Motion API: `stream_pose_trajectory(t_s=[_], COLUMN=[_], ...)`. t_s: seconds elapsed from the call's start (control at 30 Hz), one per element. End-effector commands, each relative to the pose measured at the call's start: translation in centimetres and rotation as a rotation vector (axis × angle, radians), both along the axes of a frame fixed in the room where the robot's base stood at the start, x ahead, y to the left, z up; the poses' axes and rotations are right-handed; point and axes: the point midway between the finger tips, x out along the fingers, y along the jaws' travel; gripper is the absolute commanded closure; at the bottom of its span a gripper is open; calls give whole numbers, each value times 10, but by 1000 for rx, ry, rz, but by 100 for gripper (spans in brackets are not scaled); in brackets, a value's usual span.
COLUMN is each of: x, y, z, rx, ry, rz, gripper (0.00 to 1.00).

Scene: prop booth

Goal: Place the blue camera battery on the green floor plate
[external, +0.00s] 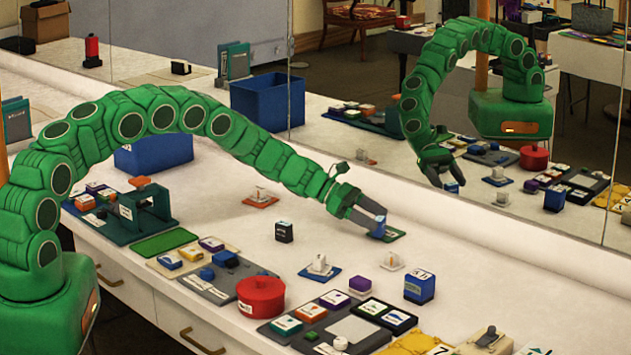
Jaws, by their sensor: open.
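My gripper (376,224) is low over the counter, its dark fingers open around a small blue block that looks like the blue camera battery (377,232).
Near my gripper are a blue plate with a white piece (318,269), a black block (284,231) and a blue box (419,287). A red pot (261,296) and a green mat (165,243) lie nearer. A mirror (450,120) stands behind the counter.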

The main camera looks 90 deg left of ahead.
Motion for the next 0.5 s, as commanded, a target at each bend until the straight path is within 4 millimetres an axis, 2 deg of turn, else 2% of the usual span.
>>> stream_pose_trajectory(t_s=[0.5], x=[-58], y=[24], z=[27], rx=[1], ry=[1], rz=[0], gripper=[29])
